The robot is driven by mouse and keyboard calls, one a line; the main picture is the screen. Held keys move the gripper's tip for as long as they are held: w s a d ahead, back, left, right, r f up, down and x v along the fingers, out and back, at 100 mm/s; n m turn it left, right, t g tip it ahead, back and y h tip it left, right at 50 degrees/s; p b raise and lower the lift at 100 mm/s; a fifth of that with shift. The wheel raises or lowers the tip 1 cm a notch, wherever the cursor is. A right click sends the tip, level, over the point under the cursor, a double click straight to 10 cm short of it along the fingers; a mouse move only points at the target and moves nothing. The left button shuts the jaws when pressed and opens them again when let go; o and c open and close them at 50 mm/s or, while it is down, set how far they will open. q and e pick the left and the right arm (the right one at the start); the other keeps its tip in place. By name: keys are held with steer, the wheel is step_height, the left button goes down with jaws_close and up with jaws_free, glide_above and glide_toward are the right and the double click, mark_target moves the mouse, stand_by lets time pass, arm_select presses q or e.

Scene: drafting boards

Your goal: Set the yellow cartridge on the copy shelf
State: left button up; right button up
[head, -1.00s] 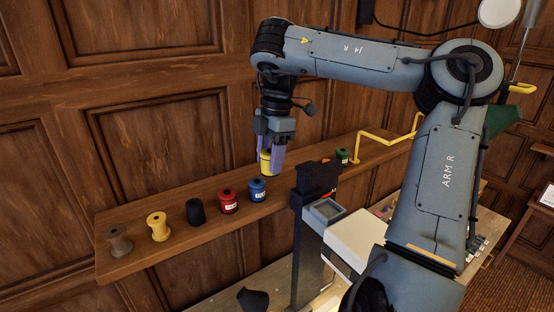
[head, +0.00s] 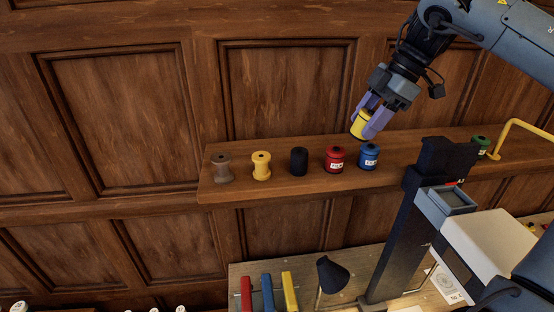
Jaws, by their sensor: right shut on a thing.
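The yellow cartridge (head: 360,125) is held by my right gripper (head: 367,122), whose purple fingers are shut on its sides. The cartridge is tilted and appears just above the blue cartridge (head: 369,157) in the picture, apart from it. The wooden shelf (head: 225,193) runs along the panelled wall below. On it stand a brown spool (head: 221,168), a yellow spool (head: 261,166), a black cartridge (head: 299,162) and a red cartridge (head: 334,160). My left gripper is out of view.
A dark upright device (head: 395,240) with a small screen (head: 453,199) rises in front of the shelf. A green cartridge (head: 480,146) and a yellow rail (head: 508,132) are at the shelf's right. A black lamp (head: 332,275) and coloured blocks (head: 267,292) are on the bench below.

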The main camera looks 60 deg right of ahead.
steer(key=w+a+p, duration=0.1)
steer(key=w, duration=0.3)
steer(key=w+a+p, duration=0.1)
steer(key=w, duration=0.4)
steer(key=w+a+p, duration=0.1)
steer(key=w, duration=0.4)
steer(key=shift+w+a+r, duration=0.1)
steer(key=shift+a+r, duration=0.05)
steer(key=shift+a, duration=0.25)
steer(key=shift+d+p+x, duration=0.1)
steer(key=shift+p+x, duration=0.05)
steer(key=shift+x, duration=2.05)
steer(key=shift+d+p+x, duration=0.15)
steer(key=shift+x, duration=2)
steer(key=x, duration=0.3)
steer(key=shift+s+d+f, duration=0.1)
steer(key=shift+s+f, duration=0.15)
steer(key=shift+f, duration=0.1)
steer(key=shift+d+r+g+p, duration=0.1)
steer(key=shift+r+g+p, duration=0.3)
steer(key=shift+p, duration=0.35)
steer(key=shift+c, duration=0.5)
steer(key=g+p, duration=0.1)
steer(key=g+h+p, duration=0.1)
steer(key=p, duration=0.1)
steer(key=shift+w+g, duration=0.25)
steer(key=shift+g, duration=0.05)
steer(key=shift+f+p, duration=0.2)
steer(key=shift+p, duration=0.1)
steer(key=shift+f, duration=0.15)
